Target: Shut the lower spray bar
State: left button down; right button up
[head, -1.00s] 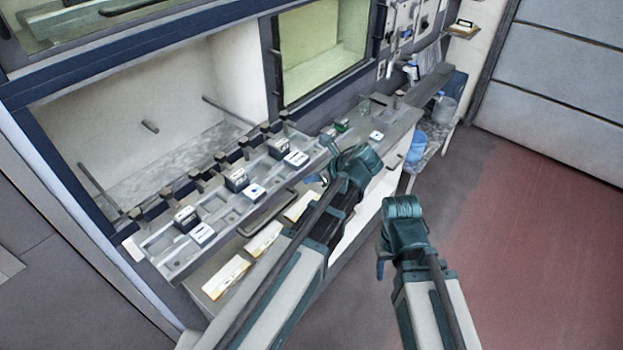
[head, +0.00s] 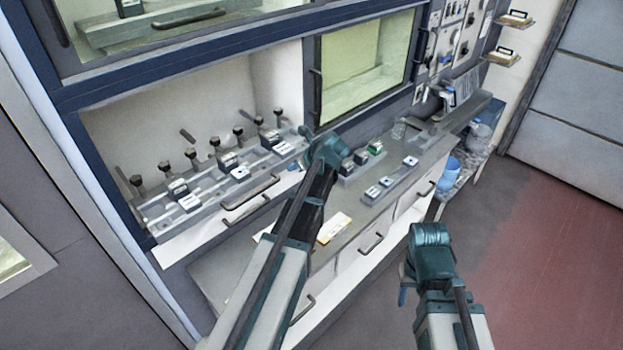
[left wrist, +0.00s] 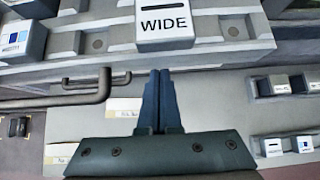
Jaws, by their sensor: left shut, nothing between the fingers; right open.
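The lower spray bar (head: 155,212) is a long grey tray in the lower opening, with a row of dark knobs along its back and blocks on top. Its dark bar handle (head: 250,192) is on the front and also shows in the left wrist view (left wrist: 90,92). The tray's front edge lies close to the opening; any remaining gap is unclear. My left gripper (head: 318,150) is at the tray's right end. In the left wrist view its fingers (left wrist: 162,100) are shut and empty, pointing at the front below a block marked WIDE (left wrist: 165,22). My right gripper (head: 406,285) is open, low over the floor.
An upper bar with its own handle (head: 188,18) is above. A counter (head: 225,280) with a yellow-edged label (head: 334,228) and drawers runs below. Blocks stand on a grey strip (head: 395,180) at right. A blue container (head: 449,168) is farther right. Floor at right is clear.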

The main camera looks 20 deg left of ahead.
aim_at(264, 146)
pick_arm(q)
jog(key=w+a, duration=0.2)
jog(key=a, duration=0.2)
jog(key=w+a, duration=0.1)
jog(key=a, duration=0.4)
jog(key=w+a, duration=0.2)
jog(key=a, duration=0.2)
jog(key=shift+w+a, duration=0.3)
jog(key=shift+w+a+r, duration=0.1)
jog(key=shift+a, duration=0.1)
jog(key=shift+d, duration=0.4)
jog(key=d, duration=0.1)
jog(key=s+d, duration=0.1)
jog(key=shift+s+d, duration=0.3)
jog(key=p+v, duration=0.6)
jog(key=v, duration=0.3)
jog(key=shift+s+d+p, duration=0.1)
jog(key=shift+d+p, duration=0.15)
jog(key=shift+p, duration=0.05)
jog(key=shift+s+d+r+p, duration=0.1)
jog(key=shift+d+r+p, duration=0.25)
jog(key=shift+d, duration=0.1)
